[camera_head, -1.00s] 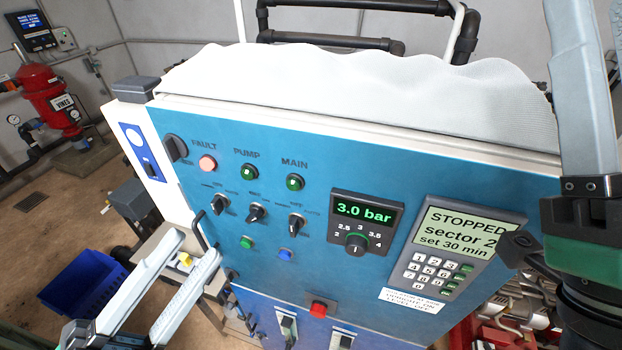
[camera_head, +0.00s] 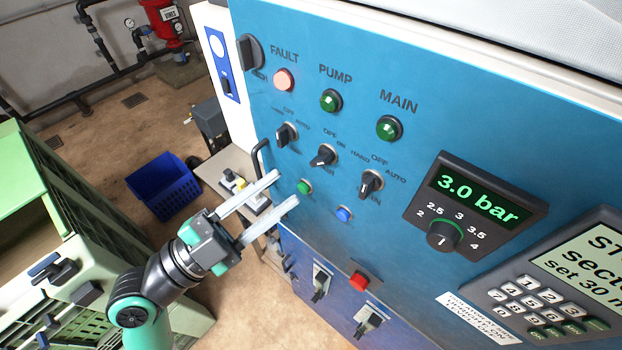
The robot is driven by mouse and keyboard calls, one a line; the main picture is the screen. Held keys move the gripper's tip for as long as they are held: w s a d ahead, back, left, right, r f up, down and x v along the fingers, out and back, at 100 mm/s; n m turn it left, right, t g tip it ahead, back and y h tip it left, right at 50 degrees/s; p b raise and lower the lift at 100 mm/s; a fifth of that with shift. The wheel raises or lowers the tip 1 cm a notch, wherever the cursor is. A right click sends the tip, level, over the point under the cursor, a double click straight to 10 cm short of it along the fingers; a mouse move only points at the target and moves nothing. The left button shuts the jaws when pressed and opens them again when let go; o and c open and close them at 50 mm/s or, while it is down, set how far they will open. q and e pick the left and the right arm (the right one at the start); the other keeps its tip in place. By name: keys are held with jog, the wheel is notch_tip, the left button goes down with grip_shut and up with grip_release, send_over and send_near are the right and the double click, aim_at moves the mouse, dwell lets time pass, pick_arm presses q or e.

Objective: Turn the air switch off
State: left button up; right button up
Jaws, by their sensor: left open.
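The blue control panel (camera_head: 420,75) carries three black selector knobs below the FAULT, PUMP and MAIN lamps: a left knob (camera_head: 286,134), a middle knob (camera_head: 323,156) and a right knob (camera_head: 371,184). Two black lever switches (camera_head: 321,282) (camera_head: 369,320) sit on the lower panel. A small dark switch (camera_head: 227,87) is on the cabinet's white side. No label that reads "air" is legible, so I cannot tell which is the air switch. My left gripper (camera_head: 286,188) is open and empty, its fingers pointing toward the panel's lower left. My right gripper is out of view.
A black handle (camera_head: 261,158) stands out at the panel's left edge. A red button (camera_head: 358,281) and a pressure dial (camera_head: 444,235) are on the front. A blue crate (camera_head: 162,187) is on the floor. A green-and-white crate structure (camera_head: 75,225) stands at the left.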

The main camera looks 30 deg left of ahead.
aim_at(315, 165)
pick_arm(q)
jog(key=x, duration=0.5)
jog(key=shift+w+d+r, duration=0.15)
jog(key=shift+w+r, duration=0.1)
jog(key=shift+w+d+r, duration=0.1)
jog(key=shift+w+d, duration=0.2)
jog(key=shift+w, duration=0.25)
grip_shut()
